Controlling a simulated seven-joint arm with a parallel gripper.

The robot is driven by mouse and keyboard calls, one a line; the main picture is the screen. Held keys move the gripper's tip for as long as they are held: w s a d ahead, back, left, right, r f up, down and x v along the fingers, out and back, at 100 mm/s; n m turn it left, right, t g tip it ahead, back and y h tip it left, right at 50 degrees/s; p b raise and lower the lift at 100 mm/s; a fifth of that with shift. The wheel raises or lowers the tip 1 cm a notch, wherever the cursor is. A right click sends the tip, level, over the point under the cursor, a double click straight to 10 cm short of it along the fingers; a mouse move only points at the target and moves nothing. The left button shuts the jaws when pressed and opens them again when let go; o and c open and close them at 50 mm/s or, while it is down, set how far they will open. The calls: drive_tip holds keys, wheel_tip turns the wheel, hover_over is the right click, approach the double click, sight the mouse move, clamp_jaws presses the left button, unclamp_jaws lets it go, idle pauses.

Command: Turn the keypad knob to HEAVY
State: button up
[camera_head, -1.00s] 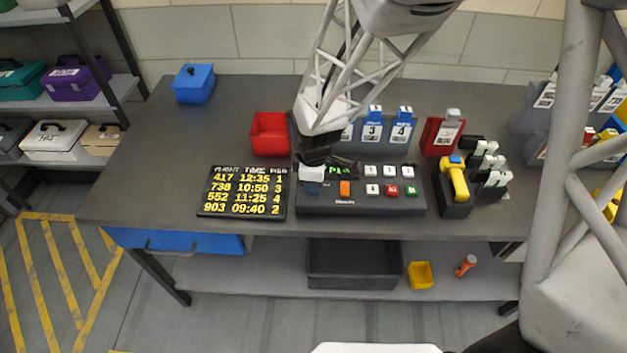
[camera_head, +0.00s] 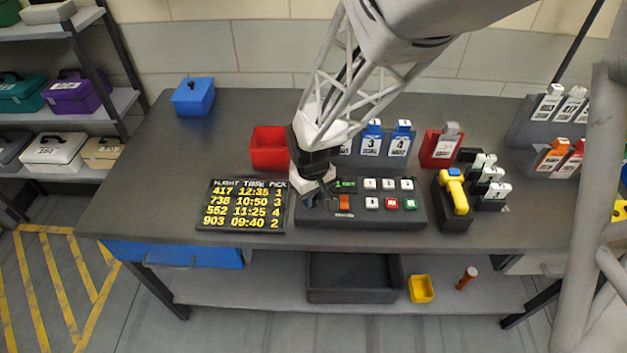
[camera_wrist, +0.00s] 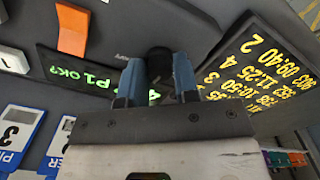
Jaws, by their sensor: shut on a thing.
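The dark keypad (camera_head: 385,218) lies on the table, with an orange key (camera_head: 344,203), a small green-lit display (camera_head: 345,185) and several white, red and green keys. My gripper (camera_head: 318,195) reaches down to the keypad's left part and hides the knob in the head view. In the wrist view the round black knob (camera_wrist: 158,60) sits between the two blue-grey fingertips of my gripper (camera_wrist: 158,78), which is shut on it. The display (camera_wrist: 80,88) there reads "P1 OK?". I cannot make out the knob's setting or a HEAVY mark.
A flight board (camera_head: 236,222) lies close left of the keypad. A red bin (camera_head: 268,150) stands behind it. Blue-topped numbered tags (camera_head: 372,140) stand behind the keypad, and a yellow scanner (camera_head: 455,192) in a black holder stands to its right.

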drive_tip(key=m, duration=0.3)
drive_tip(key=shift+m, duration=2.2)
drive_tip(key=o, duration=0.9)
drive_tip(key=shift+r, duration=0.15)
drive_tip(key=shift+r, duration=3.8)
drive_tip(key=shift+d, duration=0.1)
